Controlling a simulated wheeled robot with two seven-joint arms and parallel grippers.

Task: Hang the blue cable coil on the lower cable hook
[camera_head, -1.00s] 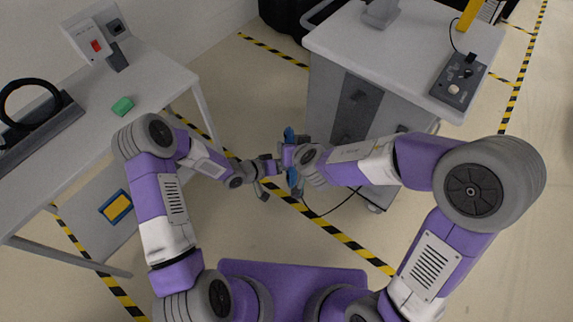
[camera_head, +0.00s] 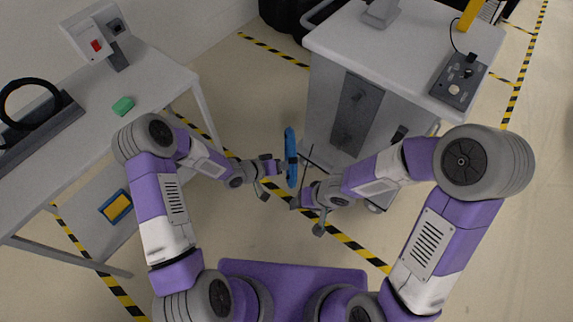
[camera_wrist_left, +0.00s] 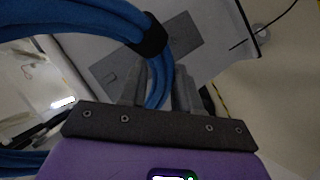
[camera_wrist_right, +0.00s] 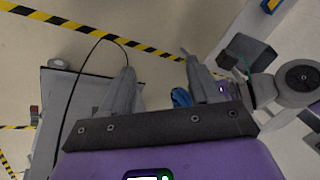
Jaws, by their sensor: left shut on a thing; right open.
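The blue cable coil (camera_head: 290,148) is seen nearly edge-on and upright in the head view, in front of the grey cart. My left gripper (camera_head: 277,171) is shut on it; in the left wrist view the coil (camera_wrist_left: 158,75) passes between the fingers, with a black tie just above them. My right gripper (camera_head: 305,196) is open and empty, a little right of and below the coil. A small blue part of the coil (camera_wrist_right: 181,98) shows behind its fingers in the right wrist view. Two small dark fittings, seemingly the cable hooks, sit on the cart's dark side panel, upper (camera_head: 353,94) and lower (camera_head: 341,136).
The white-topped cart (camera_head: 385,50) carries a control box (camera_head: 458,82). A thin black cable (camera_wrist_right: 78,85) hangs near my right gripper. A side table (camera_head: 70,150) at left holds a green block (camera_head: 123,106) and a black ring (camera_head: 28,88). Striped floor around the cart is open.

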